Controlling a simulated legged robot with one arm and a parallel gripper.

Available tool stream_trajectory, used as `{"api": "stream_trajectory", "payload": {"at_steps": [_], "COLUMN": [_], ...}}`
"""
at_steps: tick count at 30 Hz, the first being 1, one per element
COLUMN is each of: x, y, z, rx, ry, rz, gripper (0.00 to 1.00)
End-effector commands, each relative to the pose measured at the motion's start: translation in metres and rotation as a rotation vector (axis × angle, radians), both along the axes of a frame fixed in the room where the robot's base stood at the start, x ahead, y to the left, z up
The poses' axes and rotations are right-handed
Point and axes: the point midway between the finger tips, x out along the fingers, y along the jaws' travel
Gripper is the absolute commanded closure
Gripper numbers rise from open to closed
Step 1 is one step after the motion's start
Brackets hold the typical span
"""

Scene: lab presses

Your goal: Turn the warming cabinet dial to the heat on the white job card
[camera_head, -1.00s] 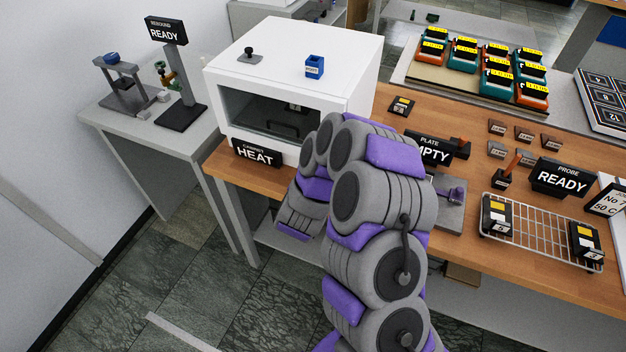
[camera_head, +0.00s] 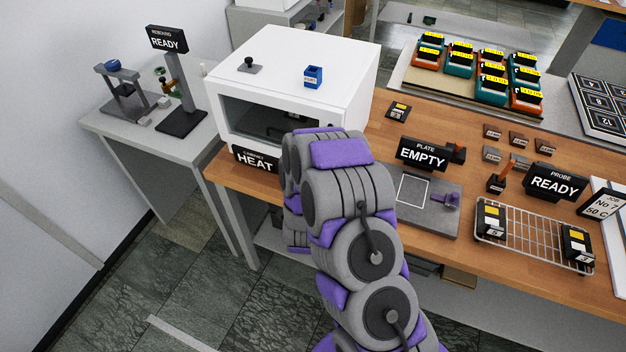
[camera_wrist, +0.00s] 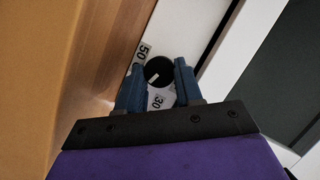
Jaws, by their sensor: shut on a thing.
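The warming cabinet (camera_head: 290,75) is a white box at the back left of the wooden bench, with a dark front window. Its dial (camera_wrist: 158,71) is a round black knob with a white pointer mark, seen in the wrist view between labels "50" and "30". My gripper (camera_wrist: 157,80) has its two blue fingers on either side of the dial, shut on it. The white pointer lies on the lower part of the knob, nearer the "30" side. In the head view my arm hides the gripper and dial. The white job card (camera_head: 605,204) reads "No 7" and "50 C".
A black "HEAT" sign (camera_head: 256,160) stands at the cabinet's front left. An "EMPTY" plate sign (camera_head: 423,155), a "READY" probe sign (camera_head: 554,181) and a wire rack (camera_head: 535,237) with two dark blocks lie to the right. Floor at the left front is clear.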

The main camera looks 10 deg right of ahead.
Motion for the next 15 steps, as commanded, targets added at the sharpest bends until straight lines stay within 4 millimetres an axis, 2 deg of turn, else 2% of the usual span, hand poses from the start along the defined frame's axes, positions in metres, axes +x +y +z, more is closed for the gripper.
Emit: {"api": "stream_trajectory", "payload": {"at_steps": [8,9,12,15], "x": [-0.0011,-0.0011,-0.0010,-0.0009], "y": [-0.0005,-0.0005,-0.0005,-0.0004], "z": [-0.0023,-0.0023,-0.0019,-0.0014], "rx": [0.001,0.000,-0.001,0.000], "ry": [0.006,0.007,0.005,0.004], "rz": [-0.001,-0.001,-0.001,-0.001], "gripper": [0.95,0.63,0.54,0.54]}}
